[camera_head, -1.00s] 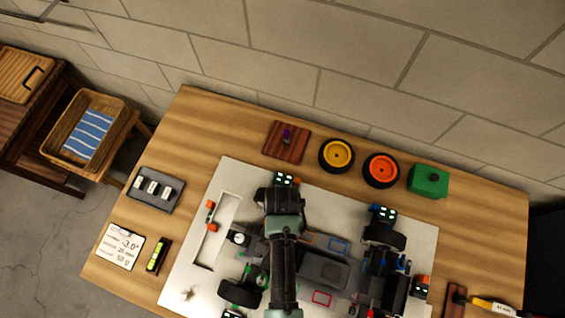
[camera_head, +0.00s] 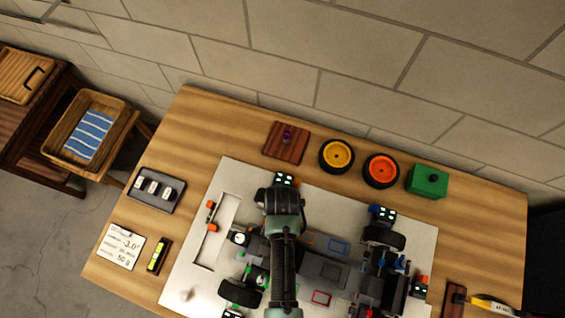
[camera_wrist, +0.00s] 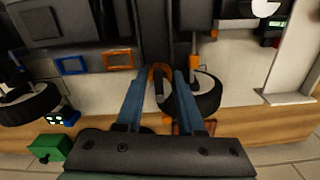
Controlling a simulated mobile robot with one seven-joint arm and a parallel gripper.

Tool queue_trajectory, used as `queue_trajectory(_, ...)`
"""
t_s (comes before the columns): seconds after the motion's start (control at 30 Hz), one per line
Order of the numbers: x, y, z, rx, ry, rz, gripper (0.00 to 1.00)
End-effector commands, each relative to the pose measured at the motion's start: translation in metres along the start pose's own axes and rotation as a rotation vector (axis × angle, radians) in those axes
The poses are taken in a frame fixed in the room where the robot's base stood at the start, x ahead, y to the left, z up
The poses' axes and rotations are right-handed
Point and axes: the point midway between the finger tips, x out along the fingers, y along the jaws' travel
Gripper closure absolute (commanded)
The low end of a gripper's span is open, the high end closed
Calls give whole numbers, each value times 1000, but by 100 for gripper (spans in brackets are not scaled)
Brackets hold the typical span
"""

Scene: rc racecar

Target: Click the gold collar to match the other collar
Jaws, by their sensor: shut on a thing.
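The RC car chassis (camera_head: 325,268) lies on a pale board with its wheels spread. My gripper (camera_wrist: 160,76) has its blue fingers close together in the wrist view. A small gold-orange curved collar (camera_wrist: 157,68) shows between the fingertips, with a dark cylinder below it. Another orange collar-like part (camera_wrist: 195,62) sits on a thin rod just to the right, above a black tyre (camera_wrist: 205,97). In the head view my arm covers the fingertips and the gripped collar. A white card (camera_head: 121,246) at left carries readings, the top one about -3.0°.
A yellow-rimmed wheel (camera_head: 336,155), an orange-rimmed wheel (camera_head: 381,170) and a green box (camera_head: 428,181) stand along the table's back. A dark tray (camera_head: 156,189) and a level (camera_head: 158,256) lie at left. The pale board (camera_head: 230,178) has a recessed slot at left.

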Motion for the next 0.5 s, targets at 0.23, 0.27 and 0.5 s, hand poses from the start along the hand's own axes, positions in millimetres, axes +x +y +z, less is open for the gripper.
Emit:
queue_trajectory(0.23,-2,0,0,-184,0,2,100)
queue_trajectory(0.27,-2,0,0,-212,0,2,100)
queue_trajectory(0.5,-2,0,0,-423,0,3,100)
